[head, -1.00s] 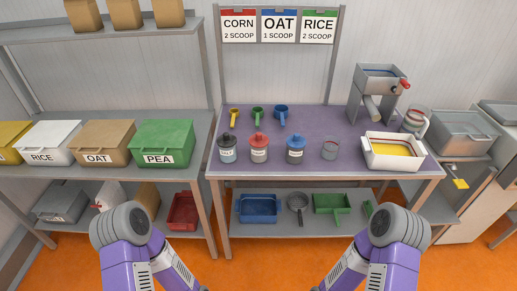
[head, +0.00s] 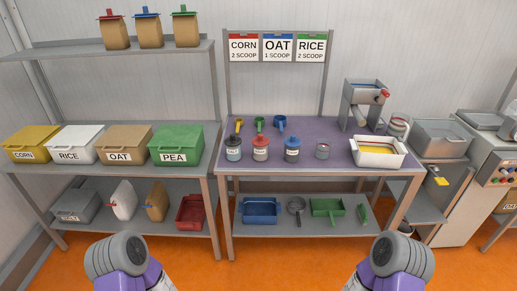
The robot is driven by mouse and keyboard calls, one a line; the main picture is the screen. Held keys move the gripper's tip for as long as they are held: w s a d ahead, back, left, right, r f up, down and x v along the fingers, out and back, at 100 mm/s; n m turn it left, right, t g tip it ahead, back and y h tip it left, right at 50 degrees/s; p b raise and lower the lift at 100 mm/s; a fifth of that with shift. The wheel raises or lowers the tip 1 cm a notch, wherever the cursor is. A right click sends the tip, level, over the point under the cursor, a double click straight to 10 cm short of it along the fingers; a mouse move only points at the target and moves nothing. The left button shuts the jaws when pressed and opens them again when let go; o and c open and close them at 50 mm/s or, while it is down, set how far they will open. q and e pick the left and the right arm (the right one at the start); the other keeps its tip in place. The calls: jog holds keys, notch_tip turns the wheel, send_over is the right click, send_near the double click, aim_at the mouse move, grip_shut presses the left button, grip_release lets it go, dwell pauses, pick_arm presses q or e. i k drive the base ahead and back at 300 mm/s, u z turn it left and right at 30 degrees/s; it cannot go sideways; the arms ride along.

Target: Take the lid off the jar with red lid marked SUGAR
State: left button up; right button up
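The jar with the red lid (head: 261,149) stands upright on the purple tabletop (head: 350,170), between a black-lidded jar (head: 234,147) and a blue-lidded jar (head: 292,149). Its red lid (head: 261,140) is on; the label is too small to read. My two arms show only as rounded purple and grey links at the bottom edge, well short of the table. Neither gripper is in view.
Yellow, green and blue scoops (head: 279,123) lie behind the jars. A small grey cup (head: 323,151) and a white tray (head: 378,163) stand to the right, below a metal machine (head: 365,100). Shelves with bins, including a green PEA bin (head: 175,145), stand at left.

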aim_at(260, 141)
jog(key=u, duration=0.35)
jog(key=i, duration=0.9)
jog(key=u, duration=0.05)
